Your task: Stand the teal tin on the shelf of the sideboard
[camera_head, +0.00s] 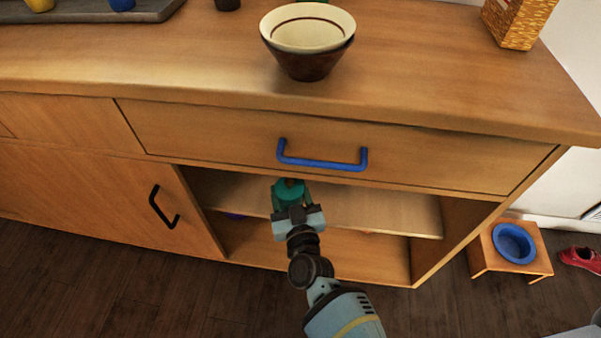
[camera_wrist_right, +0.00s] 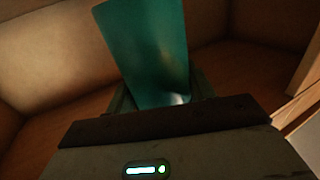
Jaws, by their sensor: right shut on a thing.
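The teal tin (camera_head: 289,190) is between the fingers of my right gripper (camera_head: 291,196), at the open compartment of the sideboard (camera_head: 360,147). My right gripper is shut on it. The tin is over the shelf (camera_head: 370,212) in the head view; whether its base touches the shelf cannot be told. In the right wrist view the tin (camera_wrist_right: 148,50) stands up from the gripper and looks tilted, with the compartment walls behind it. My left gripper is not in view.
The blue-handled drawer (camera_head: 220,140) is closed above the compartment. A closed door with a black handle (camera_head: 162,208) is at the left. Stacked bowls (camera_head: 308,42) and a wicker basket (camera_head: 518,22) are on top. A small stool (camera_head: 512,262) holds a blue bowl (camera_head: 514,243). The shelf's right part looks clear.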

